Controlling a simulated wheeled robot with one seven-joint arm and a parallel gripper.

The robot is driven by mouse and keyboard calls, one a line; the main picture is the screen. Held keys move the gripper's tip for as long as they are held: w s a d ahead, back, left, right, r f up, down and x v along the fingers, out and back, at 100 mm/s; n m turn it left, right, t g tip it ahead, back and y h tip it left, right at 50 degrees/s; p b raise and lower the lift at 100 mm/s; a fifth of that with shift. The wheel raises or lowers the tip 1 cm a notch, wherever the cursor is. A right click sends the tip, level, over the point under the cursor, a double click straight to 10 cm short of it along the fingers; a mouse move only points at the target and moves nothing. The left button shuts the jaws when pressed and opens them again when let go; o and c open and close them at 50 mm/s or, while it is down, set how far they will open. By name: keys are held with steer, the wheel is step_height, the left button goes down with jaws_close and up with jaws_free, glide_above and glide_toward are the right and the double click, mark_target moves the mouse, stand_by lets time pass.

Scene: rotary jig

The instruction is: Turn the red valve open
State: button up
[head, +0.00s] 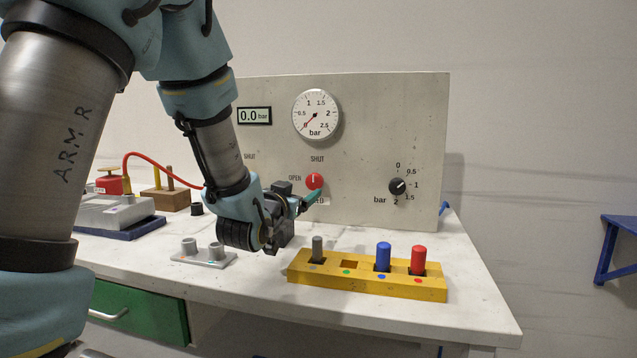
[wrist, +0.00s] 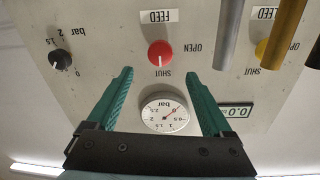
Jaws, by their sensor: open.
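The red valve (head: 314,181) is a round knob on the upright grey panel, under the gauge. Its white mark points up toward the SHUT label, with OPEN at its left. In the wrist view the panel appears upside down, and the red valve (wrist: 160,53) lies ahead of and between my fingertips. My gripper (wrist: 158,75) is open and empty, with green fingers. In the head view my gripper (head: 307,203) is close to the valve, at its lower left; I cannot tell the exact gap. The round gauge (head: 316,114) has its needle near 0, and the display (head: 254,116) reads 0.0 bar.
A black bar knob (head: 398,187) is on the panel at right. A yellow block (head: 368,284) with grey, blue and red pegs stands on the white table in front. A grey two-post fixture (head: 203,257) lies below my wrist. A yellow knob (wrist: 262,48) and metal rods show in the wrist view.

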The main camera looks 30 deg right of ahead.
mark_target(314, 182)
steer(key=p+x, duration=0.2)
steer(key=x, duration=0.8)
steer(key=shift+w+d, duration=0.15)
steer(key=shift+w, duration=0.05)
steer(key=c, duration=1.3)
steer(key=shift+c, duration=0.2)
